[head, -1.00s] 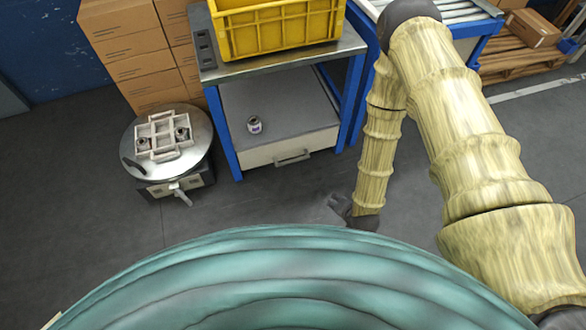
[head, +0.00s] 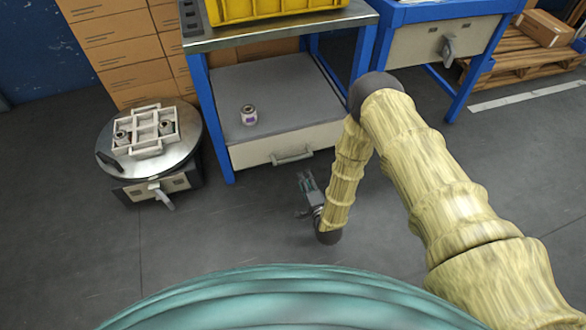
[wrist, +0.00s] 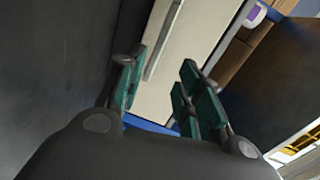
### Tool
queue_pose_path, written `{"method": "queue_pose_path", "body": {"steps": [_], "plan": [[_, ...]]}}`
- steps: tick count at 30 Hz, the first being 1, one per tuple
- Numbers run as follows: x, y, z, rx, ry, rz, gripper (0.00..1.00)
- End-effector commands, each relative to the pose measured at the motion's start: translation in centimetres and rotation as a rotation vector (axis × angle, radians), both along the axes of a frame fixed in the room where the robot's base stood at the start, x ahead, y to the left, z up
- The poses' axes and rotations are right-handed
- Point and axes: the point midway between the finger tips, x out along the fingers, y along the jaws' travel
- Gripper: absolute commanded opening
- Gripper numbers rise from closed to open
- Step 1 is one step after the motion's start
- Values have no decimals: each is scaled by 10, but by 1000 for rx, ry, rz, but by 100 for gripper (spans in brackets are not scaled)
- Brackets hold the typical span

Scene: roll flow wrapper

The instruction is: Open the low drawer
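The low drawer (head: 325,140) is a pale front with a grey bar handle (head: 292,157), set under the lower shelf of the blue-framed workbench. It looks shut. My gripper (head: 308,183) is below and slightly right of the handle in the head view, apart from it. In the wrist view my gripper (wrist: 158,92) has its green-padded fingers spread and empty. The drawer front (wrist: 185,55) and its handle (wrist: 163,40) show beyond the fingers, tilted in that view.
A small labelled can (head: 249,115) stands on the lower shelf (head: 285,90). A yellow crate (head: 270,8) is on the bench top. A round stand (head: 185,150) with a white tray is at left. A second blue bench (head: 440,40) is at right. Floor before the drawer is clear.

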Motion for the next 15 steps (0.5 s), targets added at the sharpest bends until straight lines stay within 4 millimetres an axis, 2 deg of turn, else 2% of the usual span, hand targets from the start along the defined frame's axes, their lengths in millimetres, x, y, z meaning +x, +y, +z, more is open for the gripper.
{"method": "queue_pose_path", "body": {"steps": [1, 3, 11, 15], "plan": [[4, 4, -13, 31, -19, -1, 36], [9, 8, -16, 72, -42, -2, 36], [18, 16, -19, 136, -77, -1, 36], [31, 20, -19, 136, -80, 0, 36]]}}
